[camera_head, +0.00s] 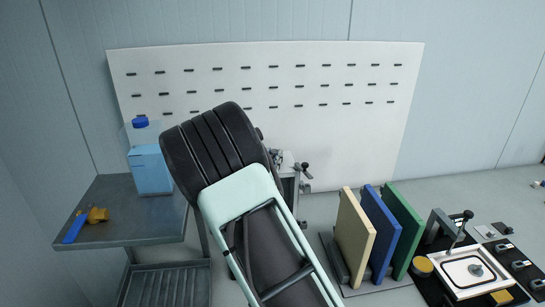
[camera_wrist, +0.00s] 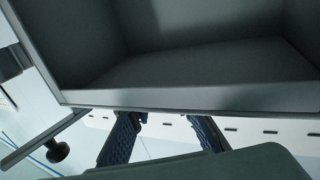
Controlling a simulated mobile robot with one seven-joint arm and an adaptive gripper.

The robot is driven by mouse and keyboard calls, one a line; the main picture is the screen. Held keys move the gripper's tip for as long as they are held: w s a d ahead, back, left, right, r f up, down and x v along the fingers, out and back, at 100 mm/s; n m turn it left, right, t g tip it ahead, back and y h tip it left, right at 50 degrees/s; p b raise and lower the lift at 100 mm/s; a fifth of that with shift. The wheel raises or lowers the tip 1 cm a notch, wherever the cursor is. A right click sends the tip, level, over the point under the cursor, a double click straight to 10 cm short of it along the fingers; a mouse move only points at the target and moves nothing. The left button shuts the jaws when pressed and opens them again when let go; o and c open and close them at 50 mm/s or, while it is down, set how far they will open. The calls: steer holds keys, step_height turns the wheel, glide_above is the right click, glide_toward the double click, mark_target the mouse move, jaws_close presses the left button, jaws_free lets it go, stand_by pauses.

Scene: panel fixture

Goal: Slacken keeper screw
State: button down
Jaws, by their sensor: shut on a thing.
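My gripper (camera_wrist: 165,120) shows in the wrist view as two dark blue ribbed fingers, with a gap between the parts that show. Their tips run up behind the lower edge of a grey open box (camera_wrist: 190,98). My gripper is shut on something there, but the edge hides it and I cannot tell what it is. In the head view my own arm covers the gripper and much of a grey fixture (camera_head: 289,184). Dark knobs (camera_head: 305,170) stick out at the fixture's right. A dark round knob (camera_wrist: 57,150) also shows at the wrist view's lower left. I cannot identify the keeper screw.
A white slotted panel (camera_head: 350,130) stands behind. At left, a grey cart (camera_head: 125,235) holds a blue-capped jug (camera_head: 150,165) and a blue-and-orange tool (camera_head: 85,222). At right stand cream, blue and green boards (camera_head: 383,235) and a black-based device with a white tray (camera_head: 450,270).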

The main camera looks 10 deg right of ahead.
steer(key=shift+d+y+b, duration=0.1)
steer(key=shift+y+b, duration=0.2)
steer(key=n+y+b, duration=0.1)
steer(key=y+b, duration=0.1)
steer(key=b, duration=0.1)
steer(key=n+t+y+b, duration=0.1)
steer(key=n+y+b, duration=0.1)
steer(key=b, duration=0.1)
steer(key=shift+d+t, duration=0.3)
steer(key=shift+d, duration=0.1)
steer(key=shift+r+n+y+b, duration=0.1)
steer(key=shift+n+y+b, duration=0.5)
steer(key=shift+y+b, duration=0.6)
steer(key=c, duration=1.8)
jaws_free()
steer(key=shift+s, duration=0.1)
steer(key=shift+o, duration=0.2)
steer(key=s, duration=1.2)
